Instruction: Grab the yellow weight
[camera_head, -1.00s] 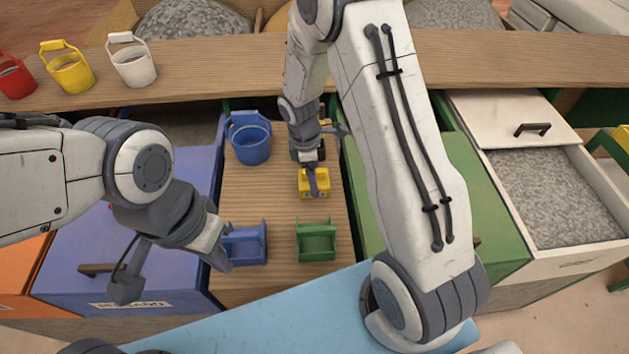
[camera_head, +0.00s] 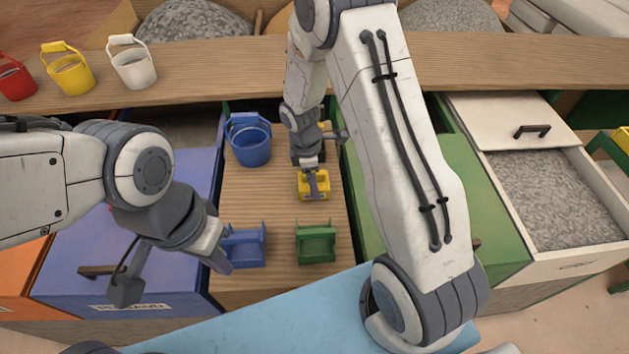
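The yellow weight (camera_head: 322,186) is a small block on the wooden strip between the blue and green cabinets. My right gripper (camera_head: 314,186) reaches down over it from the far side. Its finger overlaps the weight's front in the picture, and I cannot tell whether it grips it. My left gripper (camera_head: 220,262) is at the near left, beside the blue holder (camera_head: 245,248). Its finger gap is hidden from this angle.
A green holder (camera_head: 316,244) sits in front of the weight. A blue bucket (camera_head: 250,148) stands behind left. Red, yellow and white buckets stand on the back ledge (camera_head: 200,72). An open drawer of grey gravel (camera_head: 552,200) is at right.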

